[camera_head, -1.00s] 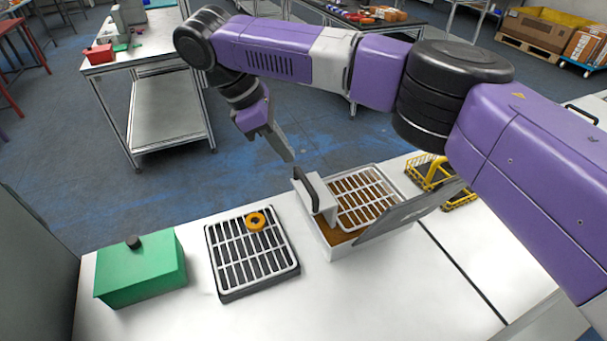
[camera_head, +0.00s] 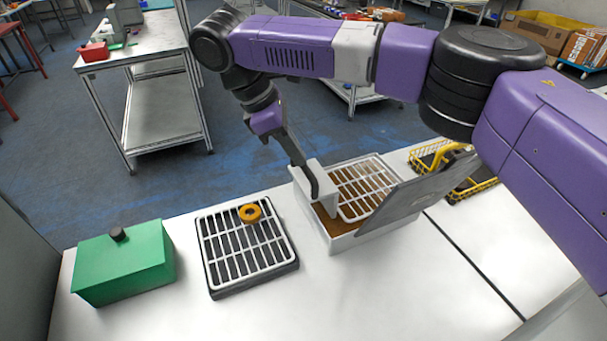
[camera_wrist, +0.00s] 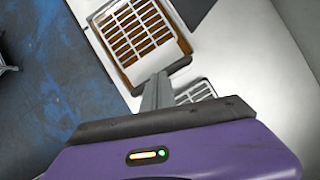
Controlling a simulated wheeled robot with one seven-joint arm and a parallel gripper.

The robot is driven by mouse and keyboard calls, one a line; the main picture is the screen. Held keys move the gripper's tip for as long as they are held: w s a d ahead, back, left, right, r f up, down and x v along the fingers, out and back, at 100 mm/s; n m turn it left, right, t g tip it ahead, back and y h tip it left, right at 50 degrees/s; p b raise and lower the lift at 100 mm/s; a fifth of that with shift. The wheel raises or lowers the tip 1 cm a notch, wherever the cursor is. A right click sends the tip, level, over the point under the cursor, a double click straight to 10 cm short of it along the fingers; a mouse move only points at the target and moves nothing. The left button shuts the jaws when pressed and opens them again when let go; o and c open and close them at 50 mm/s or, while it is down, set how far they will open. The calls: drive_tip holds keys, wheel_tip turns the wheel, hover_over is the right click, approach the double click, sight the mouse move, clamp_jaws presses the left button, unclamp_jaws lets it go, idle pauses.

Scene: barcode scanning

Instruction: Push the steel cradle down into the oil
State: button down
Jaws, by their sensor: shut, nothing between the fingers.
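The steel cradle (camera_head: 364,188) is a pale grid in a white bath (camera_head: 345,243) of brown oil (camera_head: 345,219). Oil shows between and beside its bars. A pale bracket with a dark handle (camera_head: 313,187) stands at the bath's left side. My gripper (camera_head: 302,161) is shut and empty, pointing down at the top of this handle. It appears to touch it, but the dark shapes merge and contact is not certain. In the wrist view, the cradle (camera_wrist: 140,32) lies just beyond my gripper's closed fingers (camera_wrist: 157,90).
A grey tilted panel (camera_head: 415,197) rises at the bath's right side. A black tray with a pale grate (camera_head: 247,262) holds an orange ring (camera_head: 250,213). A green box (camera_head: 125,262) stands further left, a yellow wire basket (camera_head: 480,187) to the right. The front bench is clear.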

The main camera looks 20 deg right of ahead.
drive_tip(key=shift+d+f, duration=0.15)
drive_tip(key=shift+f, duration=0.1)
wheel_tip(320, 180, down, 5)
drive_tip(key=shift+s+f, duration=0.1)
drive_tip(key=shift+f, duration=0.05)
drive_tip(key=shift+a+r, duration=0.2)
drive_tip(key=shift+r, duration=0.1)
drive_tip(key=shift+w+a+r+p, duration=0.2)
drive_tip(key=shift+w+a+p, duration=0.1)
drive_tip(key=shift+a+p, duration=0.25)
drive_tip(key=shift+w+a+r+p, duration=0.15)
drive_tip(key=shift+w+a+p, duration=0.15)
drive_tip(key=shift+a+p, duration=0.25)
drive_tip(key=shift+a, duration=0.15)
approach(302, 181)
drive_tip(key=a, duration=0.1)
drive_tip(key=w+a+r, duration=0.1)
drive_tip(key=shift+w+a, duration=0.1)
drive_tip(key=shift+a, duration=0.25)
